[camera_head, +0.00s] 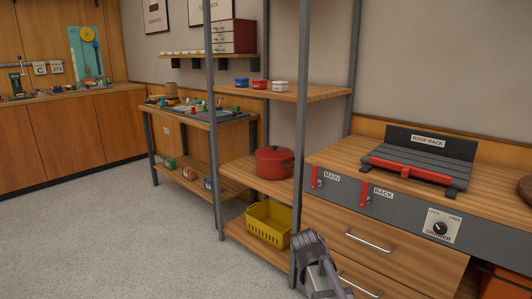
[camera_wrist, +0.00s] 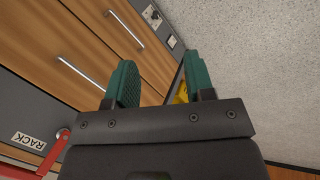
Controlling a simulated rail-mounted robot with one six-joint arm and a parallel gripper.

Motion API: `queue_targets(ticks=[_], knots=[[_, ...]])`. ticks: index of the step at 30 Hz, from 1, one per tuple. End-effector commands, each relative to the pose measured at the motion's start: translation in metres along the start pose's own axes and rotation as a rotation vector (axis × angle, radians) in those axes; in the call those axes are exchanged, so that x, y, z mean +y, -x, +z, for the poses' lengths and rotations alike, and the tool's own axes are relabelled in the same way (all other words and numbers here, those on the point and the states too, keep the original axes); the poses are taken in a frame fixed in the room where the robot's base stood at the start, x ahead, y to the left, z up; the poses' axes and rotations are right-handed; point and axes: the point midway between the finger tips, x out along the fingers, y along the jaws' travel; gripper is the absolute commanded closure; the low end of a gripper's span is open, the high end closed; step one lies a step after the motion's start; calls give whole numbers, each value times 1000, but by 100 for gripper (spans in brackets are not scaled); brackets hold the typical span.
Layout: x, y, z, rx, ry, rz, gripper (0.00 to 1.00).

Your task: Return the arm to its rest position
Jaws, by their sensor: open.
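My gripper (camera_wrist: 161,85) is open in the wrist view, with two green fingers spread apart and nothing between them. In the wrist view it points past the wooden drawer fronts (camera_wrist: 75,45) of the bench, with the grey floor to the right. In the head view part of my arm shows at the bottom, in front of the drawers (camera_head: 355,238). The fingers cannot be made out there.
The bench has a roof rack (camera_head: 420,167) with a red bar on top and levers and a knob (camera_head: 440,227) on its front. A shelf unit (camera_head: 300,95) holds a red pot (camera_head: 274,162) and a yellow basket (camera_head: 268,224). Open floor (camera_head: 110,240) lies left.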

Motion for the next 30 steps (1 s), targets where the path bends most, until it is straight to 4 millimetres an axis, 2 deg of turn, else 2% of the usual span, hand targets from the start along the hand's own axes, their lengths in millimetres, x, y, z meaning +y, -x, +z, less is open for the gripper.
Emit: queue_targets(ticks=[1,5,6,7,8,9,14,17,24,27,30], knots=[[-15,1,42,-26,-94,-99,51],[-50,10,118,-90,-264,-342,51],[-56,13,141,-93,-285,-394,51],[-51,12,156,-96,-310,-397,51],[-35,24,148,-98,-326,-392,51],[-26,47,142,-96,-317,-391,51],[-3,104,138,-95,-313,-389,51],[16,148,136,-94,-312,-388,51],[69,275,132,-93,-311,-386,51],[82,306,131,-93,-311,-386,51],[87,319,130,-93,-310,-385,51]])
